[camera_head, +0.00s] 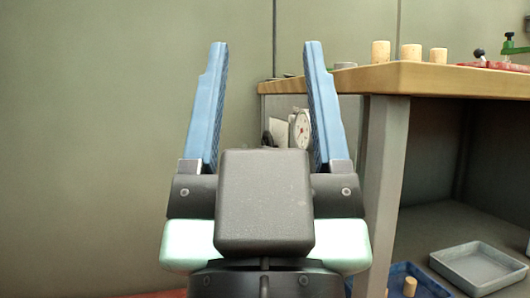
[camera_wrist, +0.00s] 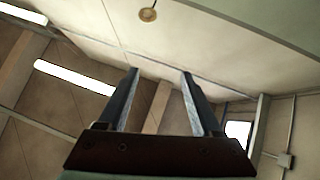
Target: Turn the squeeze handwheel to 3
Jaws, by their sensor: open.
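My gripper (camera_head: 266,60) stands upright in the middle of the head view, its two blue fingers wide apart and nothing between them. It also shows in the wrist view (camera_wrist: 158,75), pointing toward the ceiling and empty. A white round dial (camera_head: 301,129) with a red mark sits on a grey machine beyond the right finger, partly covered by it. A small dark rounded part (camera_head: 268,138) shows between the fingers, left of the dial. I cannot tell whether either is the squeeze handwheel, and I cannot read any number. My gripper's body hides what lies lower.
A wooden workbench (camera_head: 440,78) with a grey leg stands at the right. Several corks (camera_head: 411,53), red trays and a green clamp are on it. A grey tray (camera_head: 480,263) and a blue bin (camera_head: 425,280) are below. The left side shows only bare wall.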

